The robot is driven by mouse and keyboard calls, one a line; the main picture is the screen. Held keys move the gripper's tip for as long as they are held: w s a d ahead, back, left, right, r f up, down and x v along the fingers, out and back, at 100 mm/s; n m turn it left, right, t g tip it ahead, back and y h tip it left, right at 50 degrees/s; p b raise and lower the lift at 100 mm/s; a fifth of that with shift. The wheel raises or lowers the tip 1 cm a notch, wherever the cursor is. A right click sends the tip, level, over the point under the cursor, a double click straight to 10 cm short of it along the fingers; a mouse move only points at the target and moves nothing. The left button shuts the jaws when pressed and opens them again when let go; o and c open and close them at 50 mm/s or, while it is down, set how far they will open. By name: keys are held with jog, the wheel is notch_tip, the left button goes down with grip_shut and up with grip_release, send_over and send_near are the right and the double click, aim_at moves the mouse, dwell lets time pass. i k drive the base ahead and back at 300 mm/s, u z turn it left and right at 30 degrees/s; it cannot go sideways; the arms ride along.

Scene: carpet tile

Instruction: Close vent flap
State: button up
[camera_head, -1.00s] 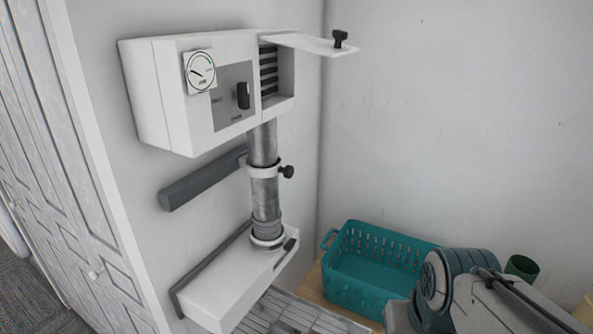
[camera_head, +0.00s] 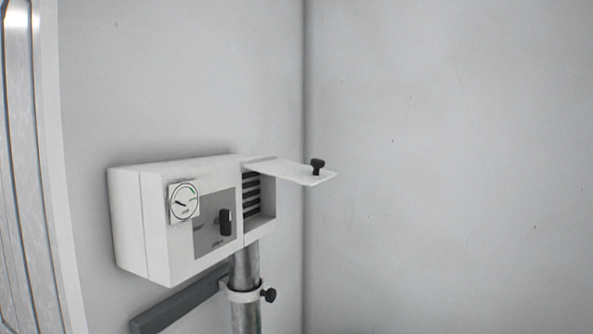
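The vent flap (camera_head: 288,171) is a thin white panel hinged at the top of an opening on the right part of a white wall unit (camera_head: 155,222). It stands raised, sticking out to the right, with a black knob (camera_head: 317,166) on its upper face near the free end. Dark slats (camera_head: 252,196) show in the open compartment under it. My gripper is not in view, and nothing touches the flap.
The unit's front has a round gauge (camera_head: 184,202) and a black switch (camera_head: 224,222). A metal pipe (camera_head: 245,308) with a black-knobbed clamp (camera_head: 268,295) runs down below it. A dark grey bar (camera_head: 180,303) is on the wall at lower left. The space right of the flap is clear.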

aim_at(302, 173)
jog(key=z, duration=0.35)
jog(key=k, duration=0.5)
jog(key=z, duration=1)
jog(key=i, duration=0.55)
jog(key=u, duration=0.75)
jog(key=i, duration=0.5)
jog(key=u, duration=0.55)
